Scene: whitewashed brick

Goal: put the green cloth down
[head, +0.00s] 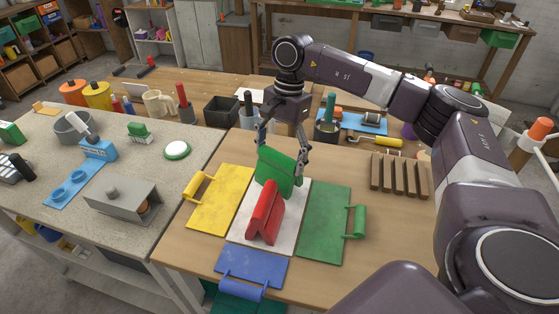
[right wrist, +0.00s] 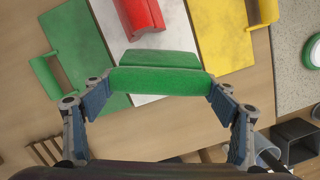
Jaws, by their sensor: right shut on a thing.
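My right gripper (head: 283,155) is shut on the green cloth (head: 277,170), which is folded like a small tent with its ridge between the fingers. The right wrist view also shows the green cloth (right wrist: 160,81), with a finger at each end. The green cloth is over the far part of the white mat (head: 285,238); I cannot tell whether its lower edge touches. A red cloth (head: 264,212), also tent-shaped, stands on the white mat just nearer than it. My left gripper is not in view.
Around the white mat lie a yellow mat (head: 217,212), a green mat (head: 325,225) and a blue mat (head: 252,266), each with a roll. A slatted wooden rack (head: 400,177) is on the right. Cups and tools, including a black box (head: 221,111), line the back.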

